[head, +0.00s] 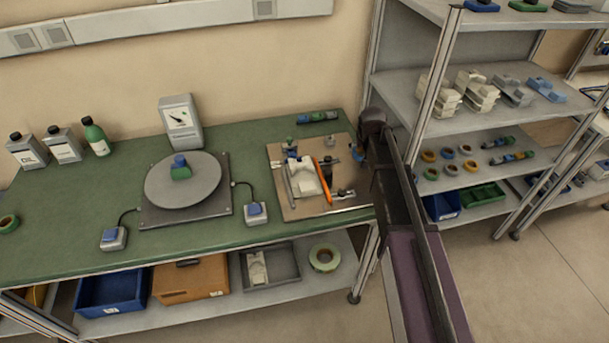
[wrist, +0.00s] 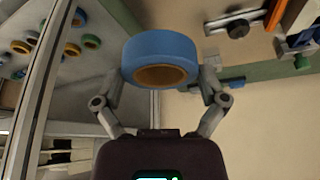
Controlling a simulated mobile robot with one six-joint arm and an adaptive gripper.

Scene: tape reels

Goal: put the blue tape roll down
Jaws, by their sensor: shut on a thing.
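The blue tape roll (wrist: 160,58) has a blue outer band and a tan-brown core. In the wrist view it is between the two fingers of my gripper (wrist: 160,80), which is shut on its outer sides. The roll looks clear of any surface, near the bench's right end. In the head view my dark arm reaches to that end and hides most of the gripper. A small blue patch shows beside the arm there; I cannot tell whether it is the roll.
The green bench (head: 80,215) carries a turntable (head: 183,190) and a fixture board (head: 290,208) with an orange pen (head: 325,183). A rack shelf (head: 480,160) at right holds several small tape rolls. Bare bench top shows around the turntable. A greenish roll (head: 324,258) lies on the lower shelf.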

